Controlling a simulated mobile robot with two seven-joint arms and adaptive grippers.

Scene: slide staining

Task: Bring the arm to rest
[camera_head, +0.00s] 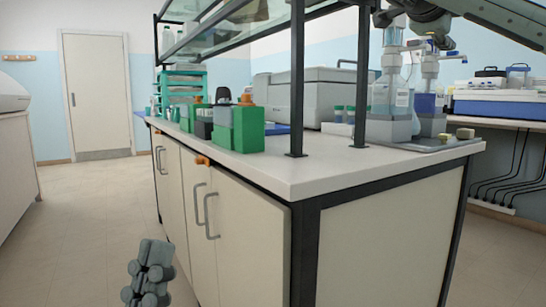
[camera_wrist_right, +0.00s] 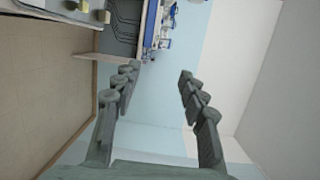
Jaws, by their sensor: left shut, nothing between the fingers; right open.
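My left gripper (camera_head: 148,272) is low in the head view, over the floor in front of the bench's cabinet doors. Its fingers are shut with nothing between them. My right gripper (camera_wrist_right: 158,75) shows in the right wrist view with its two fingers wide apart and empty. That view is turned on its side, and the space between the fingers shows only the far wall. In the head view, part of my right arm (camera_head: 425,20) is at the top right, above the bench end; its fingertips cannot be made out there.
The white bench (camera_head: 300,170) carries green boxes (camera_head: 240,130), a grey instrument (camera_head: 310,92) and glass bottles (camera_head: 391,85) on a grey tray. A shelf post (camera_head: 297,80) rises from it. A side table (camera_head: 500,122) stands at the right. The floor (camera_head: 80,220) at left is clear.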

